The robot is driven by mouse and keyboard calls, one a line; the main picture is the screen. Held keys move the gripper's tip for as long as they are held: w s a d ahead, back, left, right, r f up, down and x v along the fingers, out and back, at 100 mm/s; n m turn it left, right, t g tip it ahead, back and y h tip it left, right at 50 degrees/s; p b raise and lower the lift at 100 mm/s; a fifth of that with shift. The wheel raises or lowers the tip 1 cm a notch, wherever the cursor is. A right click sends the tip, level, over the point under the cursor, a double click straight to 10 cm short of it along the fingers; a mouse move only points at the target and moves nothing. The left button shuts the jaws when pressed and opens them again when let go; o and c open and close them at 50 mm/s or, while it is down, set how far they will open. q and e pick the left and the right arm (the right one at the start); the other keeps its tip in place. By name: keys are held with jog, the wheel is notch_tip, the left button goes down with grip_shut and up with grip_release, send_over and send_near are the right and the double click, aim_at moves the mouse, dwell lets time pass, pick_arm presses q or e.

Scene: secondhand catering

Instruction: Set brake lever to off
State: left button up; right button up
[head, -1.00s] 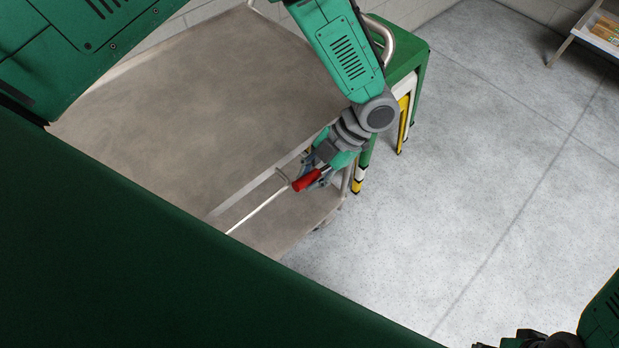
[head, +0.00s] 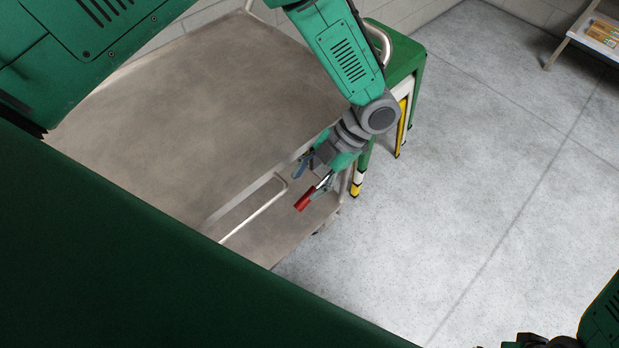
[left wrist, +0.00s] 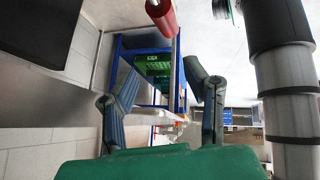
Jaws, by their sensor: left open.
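The brake lever (head: 304,201) has a red grip on a metal rod, at the near right end of a steel trolley. Contact with the lever cannot be told. The lever's pivot and any off marking are hidden. Only part of my right gripper (head: 540,341) shows at the bottom right edge, and its jaws are unclear.
The steel trolley (head: 200,100) has a bent rail (head: 255,211) along its near side and a lower shelf. A green stand (head: 405,60) with yellow-and-white legs is close behind my left wrist. A rack (head: 602,30) stands at the far right. Grey floor between is clear.

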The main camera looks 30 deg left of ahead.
pick_arm(q)
jog(key=v, duration=1.2)
jog(key=shift+f, duration=0.1)
jog(key=shift+s, duration=0.1)
